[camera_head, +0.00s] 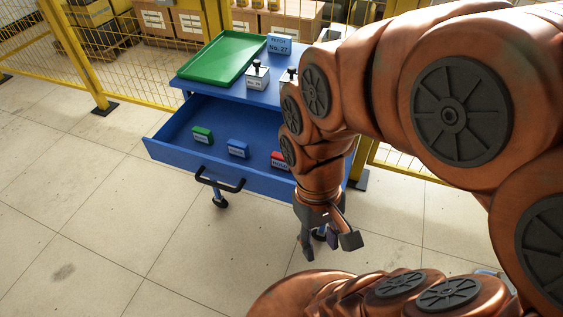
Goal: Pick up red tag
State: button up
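The red tag (280,160) lies in the open blue drawer (176,148), toward its right end. It is a small red block with a white label, and my arm hides its right side. My gripper (328,246) hangs pointing down in front of the drawer, below and to the right of the red tag and apart from it. Its fingers are spread, with no object visible between them.
A green tag (202,135) and a blue tag (238,148) lie left of the red tag in the drawer. A green tray (225,57) and a label block (279,44) sit on the cart top. The drawer handle (220,182) juts out in front. A yellow fence (85,75) stands behind.

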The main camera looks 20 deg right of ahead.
aim_at(277, 161)
jog(key=z, duration=2.55)
jog(key=k, duration=1.5)
jog(key=u, duration=1.85)
jog(key=i, duration=0.5)
jog(key=z, duration=0.05)
